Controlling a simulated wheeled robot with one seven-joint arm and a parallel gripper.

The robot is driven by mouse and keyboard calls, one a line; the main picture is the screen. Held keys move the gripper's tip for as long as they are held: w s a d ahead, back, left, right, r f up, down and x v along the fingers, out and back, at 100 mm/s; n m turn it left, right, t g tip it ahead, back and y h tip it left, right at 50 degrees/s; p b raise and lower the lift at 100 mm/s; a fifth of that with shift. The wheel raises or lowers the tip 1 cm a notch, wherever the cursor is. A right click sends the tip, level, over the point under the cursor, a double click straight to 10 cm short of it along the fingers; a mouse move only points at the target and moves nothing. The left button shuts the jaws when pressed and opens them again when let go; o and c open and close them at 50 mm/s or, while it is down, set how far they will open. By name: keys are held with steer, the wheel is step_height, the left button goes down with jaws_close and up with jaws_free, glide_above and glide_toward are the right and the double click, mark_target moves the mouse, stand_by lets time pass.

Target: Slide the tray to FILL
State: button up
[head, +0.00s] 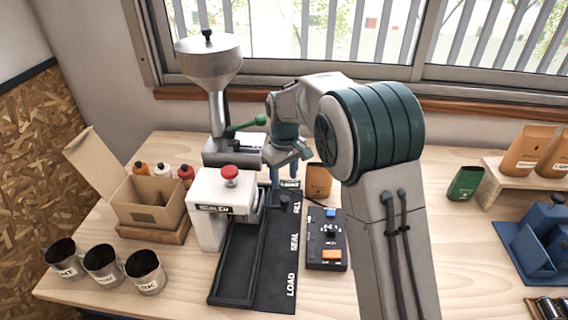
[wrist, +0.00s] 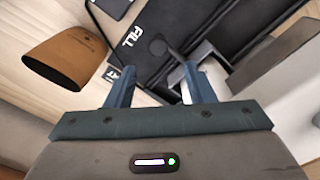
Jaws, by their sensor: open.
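The black track (head: 235,298) runs across the bench, with a label strip reading LOAD, SEAL and FILL (head: 297,207) from near to far. A dark round knob (head: 283,198) stands by the FILL label. It also shows in the wrist view (wrist: 158,47) on a short stem. I cannot clearly tell the tray's outline from the dark track, and the sealer hides part of it. My gripper (head: 286,172) is open and empty above the far end of the track. In the wrist view its two blue fingers (wrist: 157,88) are apart, with the knob beyond them.
The white sealer (head: 212,220) with a red button stands left of the track, and the metal hopper (head: 208,65) behind it. A control box (head: 327,250) and a brown pouch (head: 319,181) are right of the track. Metal cups (head: 145,270) and a cardboard box (head: 150,207) stand left.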

step_height(320, 180, up, 6)
glide_above(285, 198)
steer(key=shift+s+a+f, duration=0.1)
steer(key=shift+a+f, duration=0.05)
step_height(285, 198, down, 14)
steer(key=m+p, duration=0.3)
steer(key=shift+f+m, duration=0.25)
steer(key=shift+m, duration=0.05)
stand_by(0.5)
jaws_close()
